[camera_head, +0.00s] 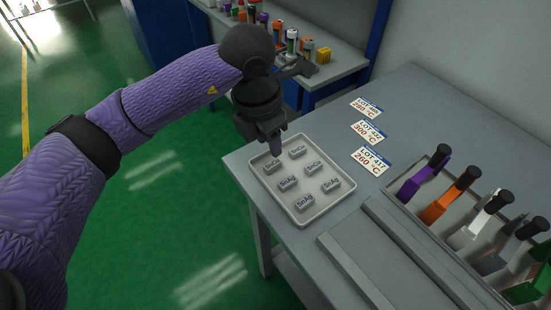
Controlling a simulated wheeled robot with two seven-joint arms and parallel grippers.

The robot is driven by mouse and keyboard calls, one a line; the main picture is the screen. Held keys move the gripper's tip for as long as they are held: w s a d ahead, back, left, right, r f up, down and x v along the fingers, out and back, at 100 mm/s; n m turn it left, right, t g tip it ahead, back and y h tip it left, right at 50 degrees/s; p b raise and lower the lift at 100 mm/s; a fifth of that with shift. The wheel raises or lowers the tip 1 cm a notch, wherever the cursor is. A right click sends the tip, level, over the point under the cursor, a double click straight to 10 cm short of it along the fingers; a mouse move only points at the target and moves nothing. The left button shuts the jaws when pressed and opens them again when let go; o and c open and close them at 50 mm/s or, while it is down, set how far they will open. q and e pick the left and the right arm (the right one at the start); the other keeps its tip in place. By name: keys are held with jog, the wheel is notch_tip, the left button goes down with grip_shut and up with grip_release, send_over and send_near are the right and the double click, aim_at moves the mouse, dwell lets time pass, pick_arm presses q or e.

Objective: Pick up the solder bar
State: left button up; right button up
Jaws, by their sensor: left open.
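Several small grey solder bars lie in a light tray (309,225) on the grey table. Three read SnCu: one at the left corner (271,166), one at the back (297,151) and one at the right (313,168). Three read SnAg: one near the middle (287,184), one at the right (331,185) and one at the front (304,203). My left gripper (277,151) points down over the back left of the tray, close to the back and left-corner SnCu bars. It is open; nothing shows between its fingers. My right gripper is out of view.
Three label cards (370,160) lie behind the tray. A rack (405,208) with several colored-handled tools stands at the right. A flat grey panel (350,270) lies in front. A second bench (345,68) with bottles stands behind. Green floor is free at the left.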

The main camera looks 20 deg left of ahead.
aim_at(273, 168)
pick_arm(q)
jog(key=shift+w+d+f, duration=0.1)
jog(key=shift+w+f, duration=0.1)
jog(key=shift+f, duration=0.85)
jog(key=f+b, duration=0.1)
jog(key=f, duration=0.1)
jog(key=f+b, duration=0.1)
jog(key=f, duration=0.1)
jog(key=shift+w+f, duration=0.2)
jog(key=shift+f, duration=0.2)
jog(key=shift+c, duration=0.6)
grip_shut()
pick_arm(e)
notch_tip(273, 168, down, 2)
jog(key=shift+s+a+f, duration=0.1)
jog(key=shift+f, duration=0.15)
